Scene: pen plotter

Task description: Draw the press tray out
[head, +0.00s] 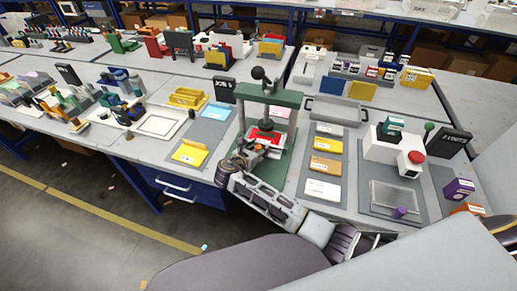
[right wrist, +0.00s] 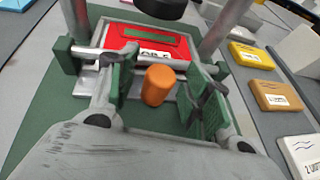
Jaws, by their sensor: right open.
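The press (head: 269,95) has a green frame, two grey posts and a black ball-topped lever, and stands on a green base. A red tray-like piece (right wrist: 140,42) with partly hidden lettering on its front lies low between the posts; it also shows in the head view (head: 265,136). An orange cylindrical knob (right wrist: 157,85) stands at its near side. My right gripper (right wrist: 163,88) is open at the front of the press, its green-padded fingers on either side of the knob. I cannot tell whether a finger touches it. My left gripper is not in view.
Yellow, orange and white labelled blocks (head: 325,166) lie on a grey mat right of the press. A white machine with a red button (head: 394,150) stands farther right. The table's front edge is close below the press.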

